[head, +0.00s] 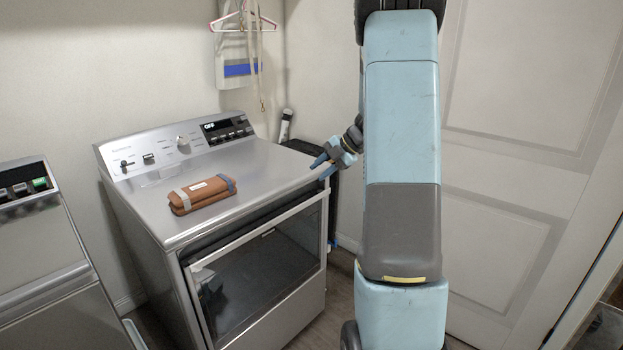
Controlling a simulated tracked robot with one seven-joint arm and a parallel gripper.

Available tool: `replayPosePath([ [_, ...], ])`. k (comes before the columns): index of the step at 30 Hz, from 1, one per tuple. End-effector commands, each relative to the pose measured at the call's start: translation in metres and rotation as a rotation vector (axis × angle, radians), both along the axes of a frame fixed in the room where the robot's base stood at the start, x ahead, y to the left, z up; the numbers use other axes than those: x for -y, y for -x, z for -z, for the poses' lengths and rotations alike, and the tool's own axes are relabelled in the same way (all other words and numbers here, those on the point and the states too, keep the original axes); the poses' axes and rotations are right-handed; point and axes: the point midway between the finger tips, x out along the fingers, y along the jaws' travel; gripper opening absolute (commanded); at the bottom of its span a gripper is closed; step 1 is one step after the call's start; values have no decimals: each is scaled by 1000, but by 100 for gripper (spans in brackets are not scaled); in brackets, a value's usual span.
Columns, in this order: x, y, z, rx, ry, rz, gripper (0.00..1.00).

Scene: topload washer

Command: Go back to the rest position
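My gripper (319,169) shows at the middle of the head view, just past the right edge of the silver washer (262,170). Its two blue fingers point left and stand apart, with nothing visible between them. My blue and grey arm hangs in front of the camera and hides part of the wrist and the area behind it.
A brown folded pouch (202,194) with grey straps lies on the washer's top. Another silver appliance (50,265) stands at the left. A white panelled door (530,130) is behind my arm at the right. A pink hanger (243,22) hangs on the back wall.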

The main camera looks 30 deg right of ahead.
Motion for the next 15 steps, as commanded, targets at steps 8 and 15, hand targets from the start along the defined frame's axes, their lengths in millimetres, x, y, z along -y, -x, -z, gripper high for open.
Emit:
replayPosePath([
  [8,7,5,-9,0,0,0,34],
  [15,7,5,-9,1,-1,0,34],
])
